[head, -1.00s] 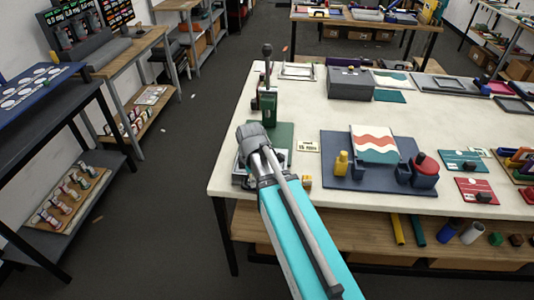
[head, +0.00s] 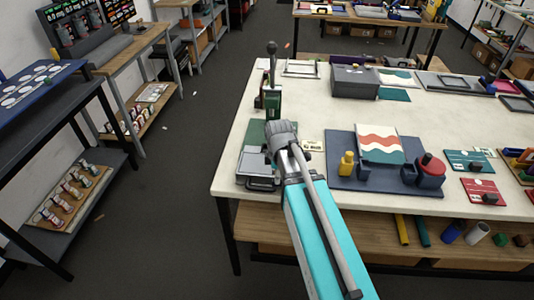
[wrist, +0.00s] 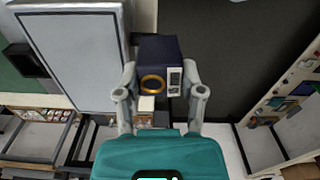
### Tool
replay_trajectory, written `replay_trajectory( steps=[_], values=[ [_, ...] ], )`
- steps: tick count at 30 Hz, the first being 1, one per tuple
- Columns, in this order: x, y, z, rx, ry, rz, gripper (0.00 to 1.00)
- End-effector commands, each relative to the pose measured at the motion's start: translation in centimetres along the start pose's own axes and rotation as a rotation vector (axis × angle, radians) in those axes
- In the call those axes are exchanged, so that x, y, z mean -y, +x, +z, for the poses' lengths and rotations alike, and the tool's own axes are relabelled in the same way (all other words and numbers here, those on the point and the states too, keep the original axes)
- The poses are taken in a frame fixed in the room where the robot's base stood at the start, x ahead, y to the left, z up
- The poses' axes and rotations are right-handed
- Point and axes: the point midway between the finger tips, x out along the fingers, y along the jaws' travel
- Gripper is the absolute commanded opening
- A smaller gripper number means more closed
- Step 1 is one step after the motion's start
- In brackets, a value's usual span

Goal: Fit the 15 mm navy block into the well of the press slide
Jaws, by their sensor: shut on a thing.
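In the wrist view my gripper (wrist: 160,78) is shut on the navy block (wrist: 158,48), with a finger on each side. The block's near face shows a gold ring and a small white label. In the head view my gripper (head: 281,132) is over the front of the green press (head: 272,100), and the block is hidden. A grey metal part (head: 258,163), perhaps the press slide, lies at the table's left front. A large grey plate (wrist: 72,60) shows left of the block in the wrist view. I cannot make out the well.
A dark blue board (head: 338,182) with a wavy-patterned sheet (head: 381,144), a yellow piece (head: 347,164) and a red-topped round piece (head: 431,170) lies right of my arm. A small label card (head: 312,146) lies close by. A grey box (head: 354,81) stands behind.

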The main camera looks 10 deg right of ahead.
Motion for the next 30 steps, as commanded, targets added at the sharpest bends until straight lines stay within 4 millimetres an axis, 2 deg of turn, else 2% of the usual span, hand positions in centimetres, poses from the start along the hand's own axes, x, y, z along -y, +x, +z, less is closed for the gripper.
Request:
replay_trajectory(
  steps=[8,21,25,30],
  values=[
    [-1.4,-1.4,-0.2,0.0,0.011,0.0,0.0],
    [-7.4,-6.4,-0.1,0.0,0.086,-0.001,0.0],
    [-8.3,-7.0,0.0,0.0,0.099,-0.001,0.0],
    [-8.5,-7.1,0.0,0.0,0.103,-0.002,0.0]
  ],
)
